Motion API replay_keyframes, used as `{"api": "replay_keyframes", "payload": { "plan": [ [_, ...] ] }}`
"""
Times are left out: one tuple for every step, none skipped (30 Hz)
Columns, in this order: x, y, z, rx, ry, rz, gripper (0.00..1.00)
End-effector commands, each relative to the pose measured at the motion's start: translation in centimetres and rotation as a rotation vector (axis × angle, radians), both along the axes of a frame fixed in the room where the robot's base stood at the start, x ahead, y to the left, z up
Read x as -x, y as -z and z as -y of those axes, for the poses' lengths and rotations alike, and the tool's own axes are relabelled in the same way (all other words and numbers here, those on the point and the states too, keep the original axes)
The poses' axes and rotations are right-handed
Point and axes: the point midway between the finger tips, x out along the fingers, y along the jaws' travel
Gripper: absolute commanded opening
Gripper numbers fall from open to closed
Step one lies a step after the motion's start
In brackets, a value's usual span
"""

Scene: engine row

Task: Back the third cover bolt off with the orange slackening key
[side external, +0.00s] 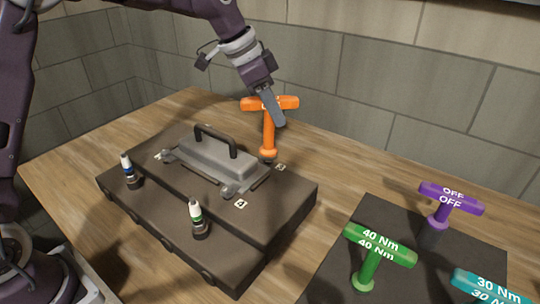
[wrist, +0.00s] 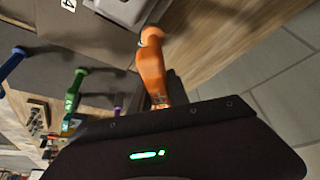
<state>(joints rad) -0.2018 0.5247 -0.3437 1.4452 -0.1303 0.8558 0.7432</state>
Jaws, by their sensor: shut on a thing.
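The orange slackening key (side external: 269,132) is a T-handled tool standing about upright at the back right part of the dark engine cover (side external: 285,205). My gripper (side external: 271,108) is shut on its crossbar. The key's round lower end is at the cover beside a small white label; whether it sits on a bolt is hidden. In the wrist view the orange key (wrist: 151,68) runs out from my gripper, its lower end near the cover's edge. The third cover bolt itself cannot be made out. A blue-banded bolt (side external: 127,168) and a green-banded bolt (side external: 196,214) stand upright on the cover's left and front.
A grey raised block with a black handle (side external: 217,140) sits on the cover. A dark mat (side external: 325,268) at the right holds a green "40 Nm" key (side external: 379,252), a purple "OFF" key (side external: 449,198) and a teal "30 Nm" key (side external: 490,287). A block wall stands behind the wooden table.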

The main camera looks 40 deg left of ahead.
Motion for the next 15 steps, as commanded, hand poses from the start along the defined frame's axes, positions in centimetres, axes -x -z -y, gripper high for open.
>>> {"api": "replay_keyframes", "payload": {
  "plan": [
    [-0.03,-0.11,0.04,0.0,-0.007,0.003,0.0],
    [-0.02,-0.13,0.07,-0.001,-0.025,0.004,0.0],
    [0.04,-0.14,0.07,-0.002,-0.077,0.003,0.0],
    [0.07,-0.16,0.03,-0.002,-0.131,0.005,0.0],
    [0.07,-0.18,0.0,-0.004,-0.194,0.004,0.0],
    [0.05,-0.17,-0.06,-0.003,-0.278,0.006,0.0],
    [0.05,-0.2,-0.14,-0.004,-0.338,0.006,0.0],
    [0.02,-0.21,-0.18,-0.003,-0.397,0.006,0.0],
    [-0.01,-0.23,-0.28,-0.002,-0.473,0.008,0.0],
    [-0.02,-0.19,-0.35,-0.004,-0.529,0.007,0.0],
    [-0.03,-0.22,-0.42,-0.002,-0.587,0.007,0.0],
    [-0.03,-0.18,-0.52,-0.004,-0.662,0.006,0.0],
    [-0.06,-0.2,-0.59,-0.004,-0.718,0.008,0.0],
    [-0.08,-0.21,-0.65,-0.004,-0.777,0.007,0.0],
    [-0.09,-0.2,-0.77,-0.004,-0.857,0.007,0.0]
  ]
}}
